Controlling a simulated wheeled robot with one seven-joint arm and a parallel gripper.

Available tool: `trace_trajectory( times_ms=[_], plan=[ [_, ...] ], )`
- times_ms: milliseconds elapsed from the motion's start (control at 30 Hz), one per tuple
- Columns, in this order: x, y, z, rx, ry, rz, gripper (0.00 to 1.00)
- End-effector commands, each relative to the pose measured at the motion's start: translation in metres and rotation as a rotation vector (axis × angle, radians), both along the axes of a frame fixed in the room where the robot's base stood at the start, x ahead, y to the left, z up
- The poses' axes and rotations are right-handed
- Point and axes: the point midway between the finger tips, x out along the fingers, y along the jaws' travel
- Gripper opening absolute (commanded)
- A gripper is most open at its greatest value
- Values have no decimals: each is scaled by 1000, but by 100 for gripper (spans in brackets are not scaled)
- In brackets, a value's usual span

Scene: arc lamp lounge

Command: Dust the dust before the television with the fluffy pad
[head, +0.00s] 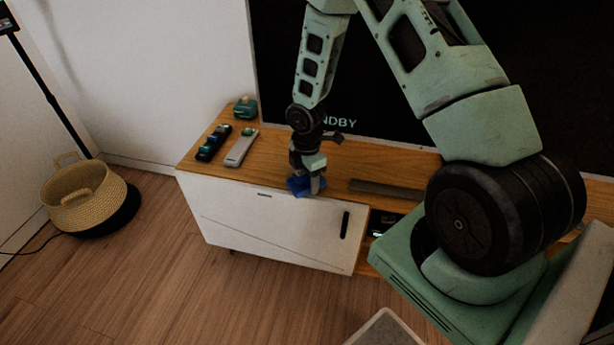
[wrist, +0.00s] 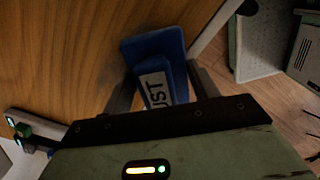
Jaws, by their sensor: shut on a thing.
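A blue pad (head: 299,186) with a white label ending in "UST" is in my gripper (head: 308,178), at the front edge of the wooden cabinet top (head: 270,165). In the wrist view the pad (wrist: 150,45) sits between the two fingers of my gripper (wrist: 165,80), which is shut on it. The pad is over or on the wood; I cannot tell whether it touches. The television (head: 372,100) stands behind, its screen dark with "NDBY" letters showing. The wood beside the pad is darker in the wrist view; I cannot tell dust from shadow.
A dark remote (head: 213,142), a grey remote (head: 241,148) and a small green object (head: 245,107) are on the cabinet's left end. A dark flat bar (head: 385,189) lies right of my gripper. A woven basket (head: 85,203) stands on the floor at left.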

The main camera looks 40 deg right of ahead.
Motion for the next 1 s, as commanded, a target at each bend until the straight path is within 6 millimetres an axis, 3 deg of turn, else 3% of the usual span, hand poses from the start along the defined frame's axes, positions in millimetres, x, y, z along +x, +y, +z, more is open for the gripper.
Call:
trace_trajectory(
  times_ms=[533,1000],
  plan=[
    [1,-1,-7,0,0,0,41],
    [22,-28,-5,1,0,-1,41]
  ],
)
